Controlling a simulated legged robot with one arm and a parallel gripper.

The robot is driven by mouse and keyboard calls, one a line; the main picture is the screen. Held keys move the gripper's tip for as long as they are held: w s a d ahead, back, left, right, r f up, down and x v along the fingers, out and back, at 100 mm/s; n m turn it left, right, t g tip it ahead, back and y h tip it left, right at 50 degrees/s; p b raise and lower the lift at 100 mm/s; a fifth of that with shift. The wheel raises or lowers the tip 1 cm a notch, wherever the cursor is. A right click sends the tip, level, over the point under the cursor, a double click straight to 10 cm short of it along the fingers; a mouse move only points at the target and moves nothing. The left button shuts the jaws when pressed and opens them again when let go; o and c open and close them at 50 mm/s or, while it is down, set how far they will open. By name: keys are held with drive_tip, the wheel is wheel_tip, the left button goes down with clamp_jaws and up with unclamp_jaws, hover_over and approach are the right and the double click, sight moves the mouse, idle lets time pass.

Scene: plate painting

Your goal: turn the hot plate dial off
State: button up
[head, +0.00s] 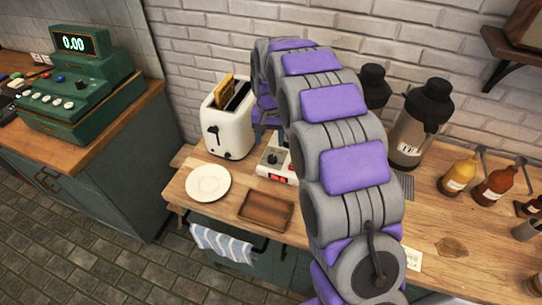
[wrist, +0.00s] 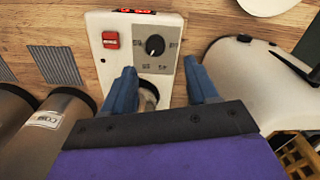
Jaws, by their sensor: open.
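The hot plate (head: 262,170) is a white unit on the wooden counter, partly hidden behind my arm in the head view. In the wrist view, its white body (wrist: 98,20) carries a round black dial (wrist: 155,45) on a grey marked panel, a red switch (wrist: 110,39) and a lit red display (wrist: 135,11). The dial's pale pointer mark is small, and I cannot read its setting. My gripper (wrist: 159,66) is open, its two blue fingers apart and empty. In the picture, the dial lies just beyond the gap between the fingertips. I cannot tell the remaining height.
A white toaster (head: 229,122) with bread stands left of the hot plate. A white plate (head: 208,183) and brown tray (head: 266,211) lie in front. Dark-topped dispensers (head: 416,124) and sauce bottles (head: 459,175) stand to the right. A green register (head: 80,95) sits on another counter.

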sight(272, 157)
drive_tip(key=f, duration=0.3)
drive_tip(key=shift+a+f+b, duration=0.2)
drive_tip(key=shift+f+b, duration=0.1)
drive_tip(key=shift+f, duration=0.1)
drive_tip(key=f, duration=0.1)
drive_tip(key=d+f, duration=0.2)
drive_tip(key=shift+f+b, duration=0.35)
drive_tip(key=shift+f, duration=0.05)
drive_tip(key=shift+a, duration=0.85)
drive_tip(key=shift+c, duration=0.6)
drive_tip(key=shift+d, duration=0.5)
drive_tip(key=c, duration=0.5)
drive_tip(key=shift+a, duration=0.1)
drive_tip(key=c, duration=0.4)
